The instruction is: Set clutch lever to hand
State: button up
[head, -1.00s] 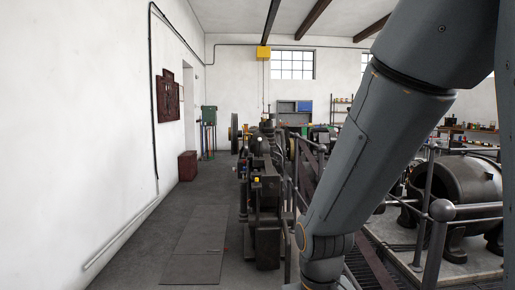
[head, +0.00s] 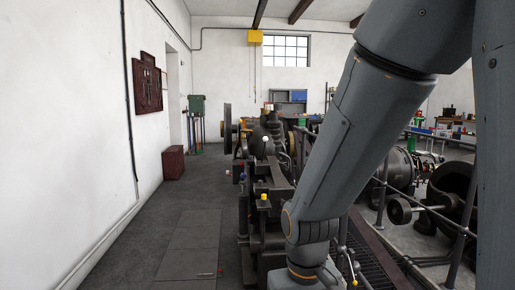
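A long dark machine (head: 262,185) stands right of the aisle, partly covered by my arm. My arm crosses the right half of the view and runs down to the bottom edge. My gripper is not in view.
The floor aisle (head: 150,235) left of the machine is clear, with flat floor plates (head: 188,245). A dark red box (head: 173,162) stands by the left wall. Railings (head: 383,190) and large round machines (head: 450,200) stand on the right.

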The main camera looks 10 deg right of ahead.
aim_at(265, 139)
jog(key=i, duration=0.15)
jog(key=z, duration=0.25)
jog(key=k, duration=0.6)
jog(key=u, duration=0.25)
jog(key=i, duration=1.2)
jog(key=z, duration=0.7)
